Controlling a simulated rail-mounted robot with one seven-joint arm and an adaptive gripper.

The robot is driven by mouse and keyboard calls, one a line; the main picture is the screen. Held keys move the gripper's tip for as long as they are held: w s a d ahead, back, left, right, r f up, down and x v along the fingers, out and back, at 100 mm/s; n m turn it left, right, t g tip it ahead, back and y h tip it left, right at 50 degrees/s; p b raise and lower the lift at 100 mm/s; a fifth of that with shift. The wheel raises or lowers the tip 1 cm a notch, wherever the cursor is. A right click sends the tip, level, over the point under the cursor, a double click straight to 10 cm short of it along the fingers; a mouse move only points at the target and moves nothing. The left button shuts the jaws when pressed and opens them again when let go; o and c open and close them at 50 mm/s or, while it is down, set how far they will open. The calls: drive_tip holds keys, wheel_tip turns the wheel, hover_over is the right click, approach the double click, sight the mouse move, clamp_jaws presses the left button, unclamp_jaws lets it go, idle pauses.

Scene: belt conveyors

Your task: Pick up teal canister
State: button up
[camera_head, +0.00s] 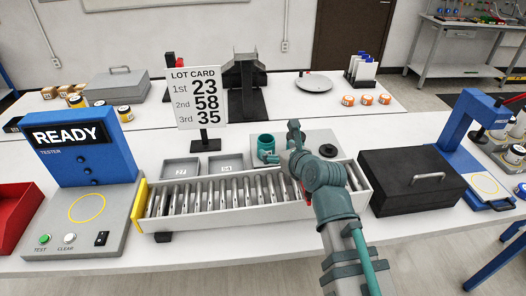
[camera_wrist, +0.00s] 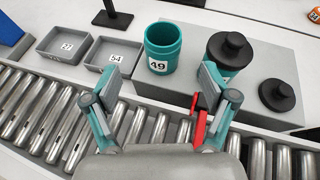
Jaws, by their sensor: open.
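An open teal canister (camera_wrist: 161,50) labelled 49 stands upright on a grey platform (camera_wrist: 270,36) behind the roller conveyor. It also shows in the head view (camera_head: 265,143), left of my arm. A second teal canister (camera_wrist: 222,62) with a black lid (camera_wrist: 230,44) stands to its right in the wrist view; my arm mostly hides it in the head view. My gripper (camera_wrist: 165,88) is open and empty above the rollers, on the near side of the canisters. The open canister appears ahead of the gap between the fingers, apart from them. The right finger partly overlaps the lidded canister in the picture.
A loose black lid (camera_wrist: 276,95) lies right of the canisters. Two numbered grey trays (camera_wrist: 67,43) (camera_wrist: 113,53) sit to their left. A lot card (camera_head: 196,97) stands behind the trays. The tester (camera_head: 75,150) is at left and a black case (camera_head: 418,180) at right.

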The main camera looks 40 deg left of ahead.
approach(263, 139)
drive_tip(key=x, duration=0.3)
drive_tip(key=shift+s+f+p, duration=0.1)
drive_tip(key=shift+s+p, duration=0.15)
drive_tip(key=shift+p, duration=0.1)
drive_tip(key=p+x, duration=0.1)
drive_tip(key=x, duration=0.3)
drive_tip(key=shift+w+a, duration=0.2)
drive_tip(key=shift+w, duration=0.15)
drive_tip(key=shift+w+a+f, duration=0.1)
drive_tip(key=shift+a+f, duration=0.05)
drive_tip(key=c, duration=1.3)
